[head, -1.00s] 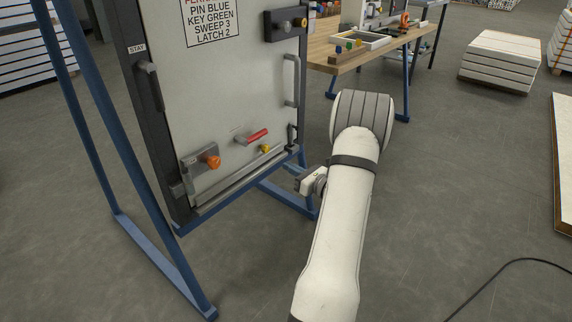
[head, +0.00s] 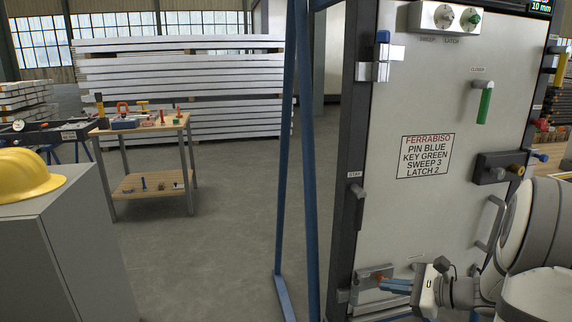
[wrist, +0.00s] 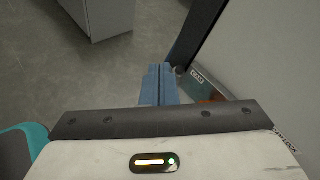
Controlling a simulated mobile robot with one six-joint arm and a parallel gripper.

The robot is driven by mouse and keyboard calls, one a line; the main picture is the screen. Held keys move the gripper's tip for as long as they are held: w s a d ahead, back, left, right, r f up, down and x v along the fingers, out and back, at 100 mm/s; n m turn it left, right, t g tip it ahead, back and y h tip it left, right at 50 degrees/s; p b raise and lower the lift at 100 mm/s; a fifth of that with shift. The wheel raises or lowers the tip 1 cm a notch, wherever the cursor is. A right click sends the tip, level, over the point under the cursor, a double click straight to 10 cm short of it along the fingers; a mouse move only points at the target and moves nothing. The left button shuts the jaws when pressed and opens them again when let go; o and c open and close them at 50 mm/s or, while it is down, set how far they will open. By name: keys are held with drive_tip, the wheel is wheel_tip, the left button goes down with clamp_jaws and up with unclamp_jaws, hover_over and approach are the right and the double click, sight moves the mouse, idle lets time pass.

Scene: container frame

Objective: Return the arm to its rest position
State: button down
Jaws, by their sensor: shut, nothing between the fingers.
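My arm (head: 525,245) reaches in from the lower right of the head view, in front of the lower part of the panel door. My gripper (head: 388,285) points left there, low in front of the door. Its blue fingers overlap the red-orange knob (head: 379,277) and its plate in the picture; I cannot tell the gap between them. In the wrist view my gripper (wrist: 160,72) has its two blue fingers pressed together with nothing between them. A dark frame edge lies close to their right.
The door (head: 410,110) stands in a blue frame (head: 286,160), with a green-handled closer (head: 484,104) and a side handle (head: 496,220). A grey cabinet (head: 60,250) with a yellow helmet (head: 28,174) and a tool table (head: 150,128) stand left. Floor between is clear.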

drive_tip(key=s+a+r+n+g+h+p, duration=0.4)
drive_tip(key=s+a+r+n+g+p, duration=0.3)
drive_tip(key=s+a+r+n+p, duration=0.55)
drive_tip(key=s+d+r+n+t+h+p, duration=0.1)
drive_tip(key=s+r+n+h+p, duration=0.6)
drive_tip(key=r, duration=0.7)
drive_tip(key=shift+s+n, duration=0.6)
drive_tip(key=shift+n, duration=0.45)
